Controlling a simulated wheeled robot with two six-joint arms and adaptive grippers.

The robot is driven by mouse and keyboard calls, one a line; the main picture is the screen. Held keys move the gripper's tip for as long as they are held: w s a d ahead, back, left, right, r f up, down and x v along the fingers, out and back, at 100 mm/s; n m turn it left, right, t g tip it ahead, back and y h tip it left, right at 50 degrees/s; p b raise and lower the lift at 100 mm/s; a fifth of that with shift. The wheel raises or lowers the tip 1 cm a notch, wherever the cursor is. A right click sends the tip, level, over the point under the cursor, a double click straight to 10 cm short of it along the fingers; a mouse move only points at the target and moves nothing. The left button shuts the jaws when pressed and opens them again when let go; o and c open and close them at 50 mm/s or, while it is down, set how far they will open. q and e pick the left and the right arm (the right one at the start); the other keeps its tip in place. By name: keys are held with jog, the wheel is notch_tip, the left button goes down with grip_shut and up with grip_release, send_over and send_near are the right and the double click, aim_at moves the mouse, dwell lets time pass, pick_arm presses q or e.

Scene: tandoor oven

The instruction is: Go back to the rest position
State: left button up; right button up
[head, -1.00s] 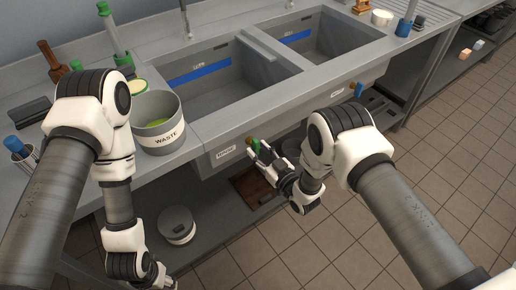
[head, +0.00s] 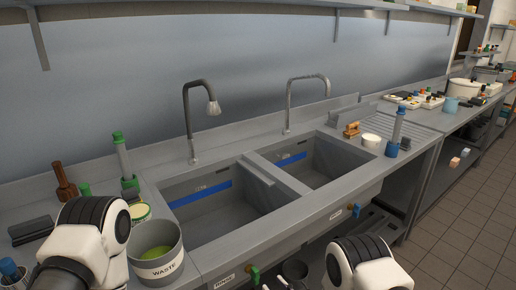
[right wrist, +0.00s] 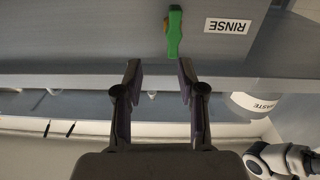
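My right gripper (right wrist: 159,66) is open and empty in the right wrist view, its two fingers well apart. The green rinse handle (right wrist: 174,32) is just past the fingertips, near the right finger, with nothing gripping it. The handle also shows at the bottom of the head view (head: 254,274), beside the RINSE label (head: 225,281).
A double sink (head: 215,203) with two taps is in front of me. The waste bin (head: 156,268) stands on the counter at left, close to my left arm. A blue handle (head: 355,210) is on the sink front. Tiled floor (head: 460,235) is free at right.

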jog(key=s+d+f+m+g+h, duration=0.2)
jog(key=s+d+h, duration=0.15)
jog(key=d, duration=0.35)
jog(key=s+d+f+m+g+h, duration=0.2)
jog(key=s+d+h, duration=0.15)
jog(key=d, duration=0.35)
jog(key=s+d+f+m+g+h, duration=0.1)
jog(key=s+g, duration=0.4)
jog(key=s, duration=0.8)
jog(key=s+d+f+m+g+h, duration=0.2)
jog(key=s+d+g, duration=0.3)
jog(key=s, duration=0.8)
jog(key=shift+s+f+m+g, duration=0.3)
jog(key=shift+f+m+g, duration=0.2)
jog(key=shift+f, duration=0.1)
jog(key=shift+d, duration=0.1)
